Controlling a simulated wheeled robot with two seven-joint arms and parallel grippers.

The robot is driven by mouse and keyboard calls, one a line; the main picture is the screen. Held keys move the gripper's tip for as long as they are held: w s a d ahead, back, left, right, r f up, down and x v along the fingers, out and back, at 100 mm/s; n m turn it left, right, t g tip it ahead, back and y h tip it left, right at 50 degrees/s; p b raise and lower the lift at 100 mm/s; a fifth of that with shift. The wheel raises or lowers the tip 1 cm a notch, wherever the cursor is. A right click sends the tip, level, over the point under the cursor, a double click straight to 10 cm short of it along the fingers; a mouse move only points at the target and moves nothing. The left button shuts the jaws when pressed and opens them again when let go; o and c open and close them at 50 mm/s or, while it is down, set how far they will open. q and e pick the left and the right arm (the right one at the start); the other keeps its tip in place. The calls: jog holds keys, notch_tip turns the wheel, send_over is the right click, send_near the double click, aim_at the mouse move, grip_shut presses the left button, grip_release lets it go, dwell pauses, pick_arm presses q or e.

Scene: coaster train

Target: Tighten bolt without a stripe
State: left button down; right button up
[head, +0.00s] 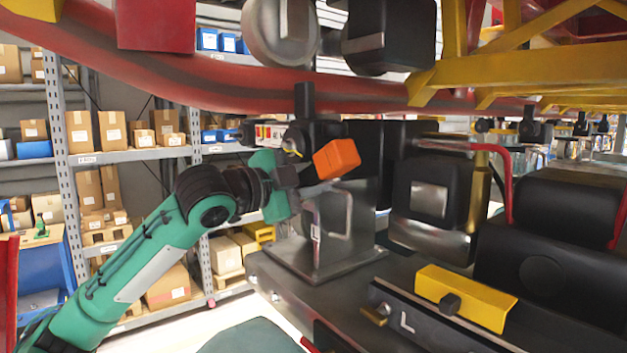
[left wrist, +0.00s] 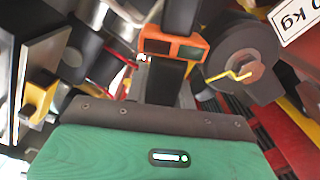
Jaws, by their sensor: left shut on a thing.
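My left gripper (head: 305,185), on the green arm, is shut on an orange-ended tool (head: 337,157). The tool's orange end also shows in the left wrist view (left wrist: 172,45); its working end cannot be made out clearly. A bolt with a yellow stripe (left wrist: 235,72) sits on a dark round part to the right in the left wrist view. In the head view the striped bolt (head: 293,141) is just left of and behind the tool. My right gripper is not in view.
A grey metal housing (head: 345,235) stands right beside the gripper. A red track tube (head: 240,85) crosses overhead, with yellow beams (head: 530,68) at upper right. A black plate marked L (head: 425,326) lies at lower right. Shelves with boxes (head: 155,150) stand behind.

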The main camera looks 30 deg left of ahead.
pick_arm(q)
jog(key=shift+x, duration=0.8)
dwell(2.9)
jog(key=shift+s+a+r, duration=0.1)
jog(key=shift+r, duration=0.05)
jog(key=shift+b+v, duration=0.55)
jog(key=shift+v, duration=1.55)
